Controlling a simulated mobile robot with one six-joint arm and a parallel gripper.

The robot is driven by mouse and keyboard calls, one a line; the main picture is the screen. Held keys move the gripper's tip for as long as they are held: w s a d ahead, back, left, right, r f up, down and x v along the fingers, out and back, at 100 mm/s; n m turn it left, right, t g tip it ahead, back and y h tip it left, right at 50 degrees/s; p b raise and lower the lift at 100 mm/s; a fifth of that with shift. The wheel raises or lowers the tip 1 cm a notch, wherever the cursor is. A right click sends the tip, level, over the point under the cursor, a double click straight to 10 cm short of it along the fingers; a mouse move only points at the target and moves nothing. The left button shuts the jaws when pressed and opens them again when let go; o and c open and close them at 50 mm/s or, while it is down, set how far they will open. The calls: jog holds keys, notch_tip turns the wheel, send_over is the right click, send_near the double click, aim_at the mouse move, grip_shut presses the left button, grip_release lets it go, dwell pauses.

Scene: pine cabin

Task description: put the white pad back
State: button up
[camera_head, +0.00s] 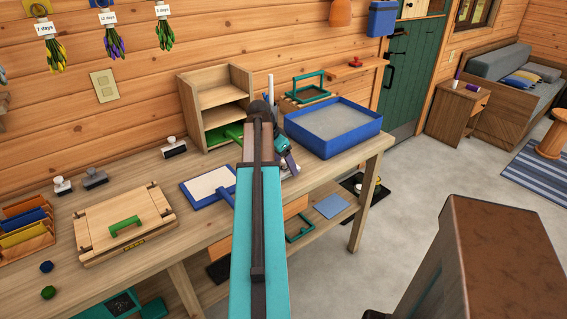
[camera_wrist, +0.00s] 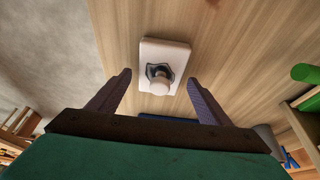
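A white pad (camera_wrist: 172,52) with a round pale knob on a dark mount lies on the wooden bench top in the wrist view. My gripper (camera_wrist: 159,78) is open, with its two purple fingers on either side of the knob and apart from it. The pad's body extends beyond the fingertips. In the head view my arm hides most of this spot; my gripper (camera_head: 285,158) is beside the blue tray, and a little of something white shows next to it.
Other knobbed pads, dark grey (camera_head: 95,178), pale (camera_head: 62,187) and black-based (camera_head: 173,147), stand along the back of the bench (camera_head: 160,268). A wooden shelf unit (camera_head: 190,103), a blue tray (camera_head: 372,135), a blue-framed screen (camera_head: 186,190) and a wooden press (camera_head: 88,250) surround the workspace.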

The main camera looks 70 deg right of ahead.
dwell(0.3)
jog(key=b+v, duration=0.1)
jog(key=v, duration=1.1)
jog(key=shift+r, duration=0.2)
jog(key=shift+s, duration=0.1)
dwell(0.7)
